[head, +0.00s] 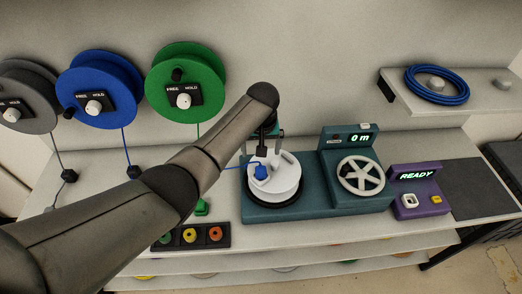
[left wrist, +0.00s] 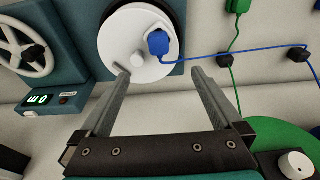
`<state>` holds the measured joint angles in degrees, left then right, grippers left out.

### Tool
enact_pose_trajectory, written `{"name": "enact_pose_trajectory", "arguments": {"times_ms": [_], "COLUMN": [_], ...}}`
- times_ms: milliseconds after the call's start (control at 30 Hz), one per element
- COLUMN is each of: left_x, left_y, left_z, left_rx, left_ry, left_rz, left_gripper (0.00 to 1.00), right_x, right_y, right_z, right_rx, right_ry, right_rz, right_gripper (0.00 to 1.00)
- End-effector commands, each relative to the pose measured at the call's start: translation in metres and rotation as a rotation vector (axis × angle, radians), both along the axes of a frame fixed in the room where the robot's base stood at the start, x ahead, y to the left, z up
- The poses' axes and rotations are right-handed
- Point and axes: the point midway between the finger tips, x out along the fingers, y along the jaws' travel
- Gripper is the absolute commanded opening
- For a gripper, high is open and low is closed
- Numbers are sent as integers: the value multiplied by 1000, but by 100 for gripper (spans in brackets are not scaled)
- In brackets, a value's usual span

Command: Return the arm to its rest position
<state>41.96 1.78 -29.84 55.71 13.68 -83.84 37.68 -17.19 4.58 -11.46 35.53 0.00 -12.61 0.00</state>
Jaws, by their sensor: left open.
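My left arm reaches from the lower left across the head view. Its left gripper (head: 264,150) points down over the white drum (head: 287,187) on the teal machine. In the left wrist view the two fingers of the left gripper (left wrist: 160,76) are spread, with nothing between them. A blue plug (left wrist: 162,44) sits on the white drum, beyond the fingertips and apart from them. The plug also shows in the head view (head: 261,173), and a thin blue cable runs from it to the left. My right gripper is not in view.
Grey (head: 32,92), blue (head: 105,82) and green (head: 190,78) reels hang on the wall. The teal machine has a handwheel (head: 361,175) and reads 0 m. A purple box (head: 419,186) reads READY. A blue cable coil (head: 437,86) lies on the right shelf.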

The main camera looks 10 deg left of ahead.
Motion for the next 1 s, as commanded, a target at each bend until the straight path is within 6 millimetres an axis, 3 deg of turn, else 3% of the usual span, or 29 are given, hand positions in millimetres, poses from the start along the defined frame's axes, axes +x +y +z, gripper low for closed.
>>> {"name": "enact_pose_trajectory", "arguments": {"times_ms": [467,567,767,1000], "left_x": [-9,-27,-84,-158], "left_y": [-3,-8,-16,-2], "left_z": [-7,-19,-42,-48], "left_rx": [-10,-29,-80,-99], "left_ry": [4,7,-6,-40], "left_rz": [-19,-60,-170,-265], "left_gripper": [100,100,100,100], "right_x": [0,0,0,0], "right_y": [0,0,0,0], "right_z": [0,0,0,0], "right_rx": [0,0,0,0], "right_ry": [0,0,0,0], "right_rz": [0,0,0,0], "right_gripper": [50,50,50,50]}}
